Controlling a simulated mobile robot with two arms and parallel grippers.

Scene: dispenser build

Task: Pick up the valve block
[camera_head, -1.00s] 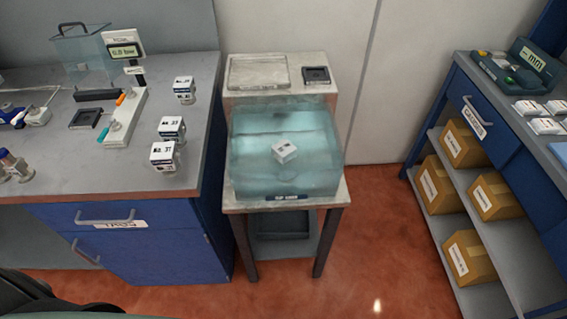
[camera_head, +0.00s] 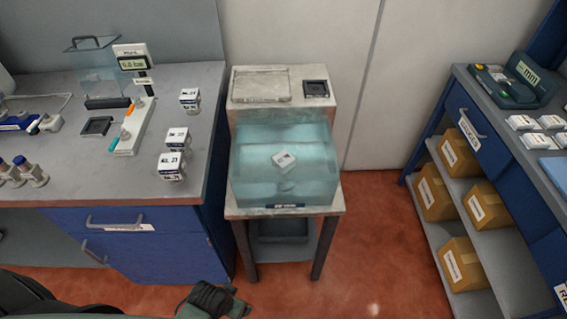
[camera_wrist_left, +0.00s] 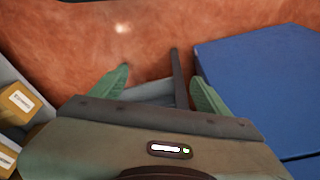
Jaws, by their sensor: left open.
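Several small metal blocks with white numbered tops stand on the left bench: one at the back (camera_head: 189,99), one in the middle (camera_head: 177,139) and one in front (camera_head: 171,167). Another block with a white top (camera_head: 285,161) shows, tilted, within the translucent blue tank (camera_head: 250,185) on the middle stand. I cannot tell which is the valve block; the labels are too small to read surely. My left gripper (camera_wrist_left: 160,92) is open and empty, its green fingers spread above the floor. In the head view its dark body shows at the bottom edge, well short of the blocks. My right gripper is out of view.
The blue-fronted left bench (camera_head: 65,195) also carries a display post (camera_head: 133,62), a clear box (camera_head: 95,70) and a small black tray (camera_head: 97,126). A right shelf (camera_head: 425,215) holds cardboard boxes (camera_head: 460,155). The red floor between stand and shelf is clear.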

